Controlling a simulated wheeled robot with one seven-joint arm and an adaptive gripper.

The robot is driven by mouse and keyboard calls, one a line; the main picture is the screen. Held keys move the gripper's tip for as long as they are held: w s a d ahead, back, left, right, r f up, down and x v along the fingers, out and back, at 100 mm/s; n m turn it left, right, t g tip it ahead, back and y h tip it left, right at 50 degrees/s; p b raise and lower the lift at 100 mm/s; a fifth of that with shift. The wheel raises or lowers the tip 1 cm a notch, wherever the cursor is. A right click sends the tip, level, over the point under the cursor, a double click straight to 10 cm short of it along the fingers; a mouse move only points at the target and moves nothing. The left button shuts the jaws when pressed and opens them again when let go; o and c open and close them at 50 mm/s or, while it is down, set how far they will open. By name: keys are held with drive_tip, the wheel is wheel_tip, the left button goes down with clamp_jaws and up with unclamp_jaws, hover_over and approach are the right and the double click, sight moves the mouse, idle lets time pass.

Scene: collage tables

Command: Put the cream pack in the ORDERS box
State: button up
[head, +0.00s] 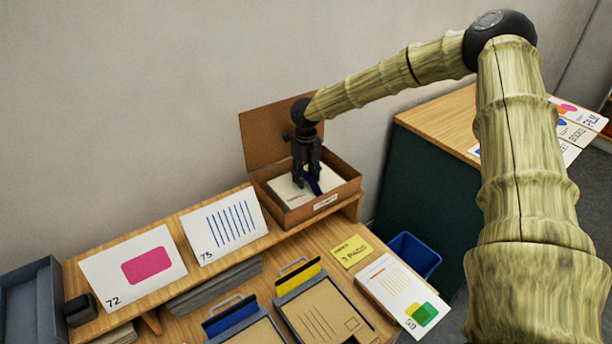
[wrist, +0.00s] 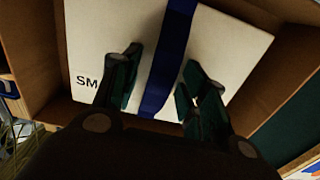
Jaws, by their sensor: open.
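The cream pack (wrist: 215,50) lies inside the brown open-topped box (head: 338,194), whose hinged lid stands up at the back. The box's front label is too small to read surely in the head view. A dark blue band crosses the pack, and the letters "SM" show at its left in the wrist view. The pack also shows in the head view (head: 287,190), partly hidden by the gripper. My gripper (head: 308,182) points down into the box. In the wrist view its fingers (wrist: 160,88) are apart, one on each side of the blue band, over the pack.
The box stands on a wooden shelf beside cards 73 (head: 225,226) and 72 (head: 133,268). Below are clipboards with a yellow clip (head: 298,277) and a blue clip (head: 230,316), a yellow note (head: 351,251) and card 59 (head: 398,290). A blue bin (head: 414,254) stands right.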

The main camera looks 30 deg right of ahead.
sight(306, 175)
drive_tip(key=shift+r, duration=0.15)
wheel_tip(306, 175, up, 12)
drive_tip(key=b, duration=0.4)
drive_tip(key=shift+b, duration=0.3)
